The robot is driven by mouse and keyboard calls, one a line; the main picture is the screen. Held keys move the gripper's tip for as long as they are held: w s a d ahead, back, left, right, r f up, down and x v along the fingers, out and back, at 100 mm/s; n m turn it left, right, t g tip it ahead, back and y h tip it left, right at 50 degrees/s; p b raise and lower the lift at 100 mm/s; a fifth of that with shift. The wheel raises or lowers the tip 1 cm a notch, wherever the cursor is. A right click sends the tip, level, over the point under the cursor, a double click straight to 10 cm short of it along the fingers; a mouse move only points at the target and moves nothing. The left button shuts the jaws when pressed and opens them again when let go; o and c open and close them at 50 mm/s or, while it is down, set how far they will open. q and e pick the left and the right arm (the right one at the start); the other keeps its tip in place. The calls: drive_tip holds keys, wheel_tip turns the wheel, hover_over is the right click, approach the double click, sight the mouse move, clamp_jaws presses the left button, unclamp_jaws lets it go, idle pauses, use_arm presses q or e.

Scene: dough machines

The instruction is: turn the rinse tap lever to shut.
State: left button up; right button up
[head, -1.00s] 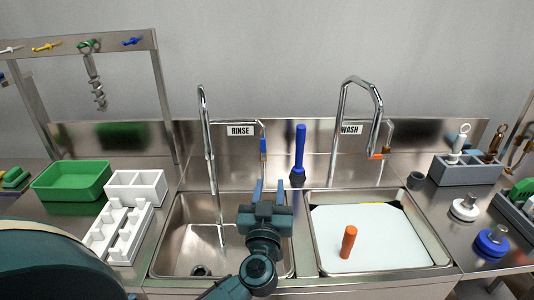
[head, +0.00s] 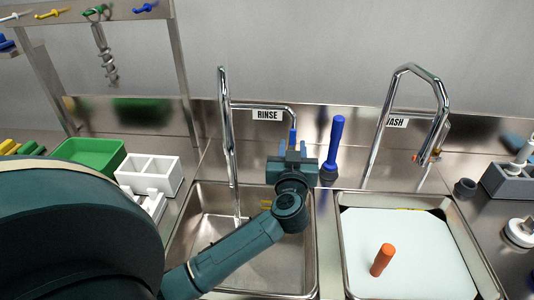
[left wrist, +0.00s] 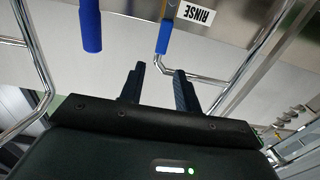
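The rinse tap (head: 226,130) is a tall chrome spout over the left basin, with a thin stream falling from it. Its lever (head: 293,136) has a blue grip and hangs from a chrome pipe right of the RINSE label. My left gripper (head: 292,151) is just in front of and below the blue grip, which it partly hides. In the left wrist view the fingers (left wrist: 158,70) are apart with nothing between them. The lever's blue grip (left wrist: 165,38) lies just beyond the fingertips, and I cannot tell if they touch. My right gripper is not in view.
A blue-handled brush (head: 334,145) stands upright close to the right of my left gripper. The wash tap (head: 440,95) and the right basin with an orange cylinder (head: 382,260) are further right. White bins (head: 150,172) and a green tray (head: 88,152) stand left.

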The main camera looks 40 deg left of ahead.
sight(293, 130)
use_arm(q)
drive_tip(key=shift+x, duration=3.1)
drive_tip(key=shift+w+a, duration=0.1)
drive_tip(key=shift+w, duration=0.15)
drive_tip(key=shift+c, duration=0.3)
